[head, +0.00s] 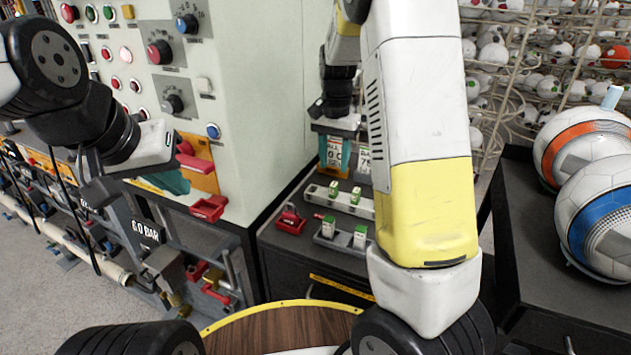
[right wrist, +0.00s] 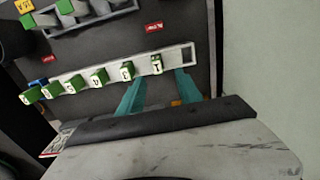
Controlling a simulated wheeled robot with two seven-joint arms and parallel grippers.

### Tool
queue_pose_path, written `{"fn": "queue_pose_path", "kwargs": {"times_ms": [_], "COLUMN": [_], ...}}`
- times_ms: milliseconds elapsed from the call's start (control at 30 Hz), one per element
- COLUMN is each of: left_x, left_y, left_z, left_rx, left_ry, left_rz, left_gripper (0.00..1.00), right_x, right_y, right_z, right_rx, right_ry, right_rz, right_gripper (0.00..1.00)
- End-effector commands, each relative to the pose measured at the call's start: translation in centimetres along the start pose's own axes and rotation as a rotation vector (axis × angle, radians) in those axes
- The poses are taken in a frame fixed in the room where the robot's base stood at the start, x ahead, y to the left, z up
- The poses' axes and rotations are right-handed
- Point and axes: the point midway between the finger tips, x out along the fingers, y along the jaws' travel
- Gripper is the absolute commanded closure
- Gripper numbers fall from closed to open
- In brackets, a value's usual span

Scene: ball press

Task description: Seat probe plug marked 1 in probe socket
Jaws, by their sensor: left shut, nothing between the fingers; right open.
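In the right wrist view, a row of green plugs with white marked faces sits in a pale rail (right wrist: 187,57). My left gripper (head: 172,181) is shut and empty by the grey panel. I cannot identify the probe socket.
A second rack (right wrist: 90,18) with green plugs lies beyond the rail. In the head view, red handles (head: 208,208) and pipes are near my left gripper. A round wooden top (head: 285,328) is in front.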

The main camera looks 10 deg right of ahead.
Motion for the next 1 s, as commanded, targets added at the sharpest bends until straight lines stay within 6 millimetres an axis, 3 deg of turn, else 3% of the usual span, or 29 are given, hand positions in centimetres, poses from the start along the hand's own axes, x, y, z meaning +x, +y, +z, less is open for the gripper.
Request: {"fn": "queue_pose_path", "kwargs": {"times_ms": [533,867,1000], "left_x": [0.0,0.0,0.0], "left_y": [0.0,0.0,0.0], "left_z": [0.0,0.0,0.0], "left_rx": [0.0,0.0,0.0], "left_ry": [0.0,0.0,0.0], "left_rz": [0.0,0.0,0.0], "left_gripper": [1.0,1.0,1.0], "right_x": [6.9,7.6,7.6], "right_y": [0.5,0.5,0.4], "right_z": [0.4,0.4,0.4], "right_rx": [0.001,-0.001,-0.001], "right_ry": [-0.003,-0.001,-0.001], "right_rz": [0.003,0.001,0.001], "right_gripper": [0.58,0.58,0.86]}}
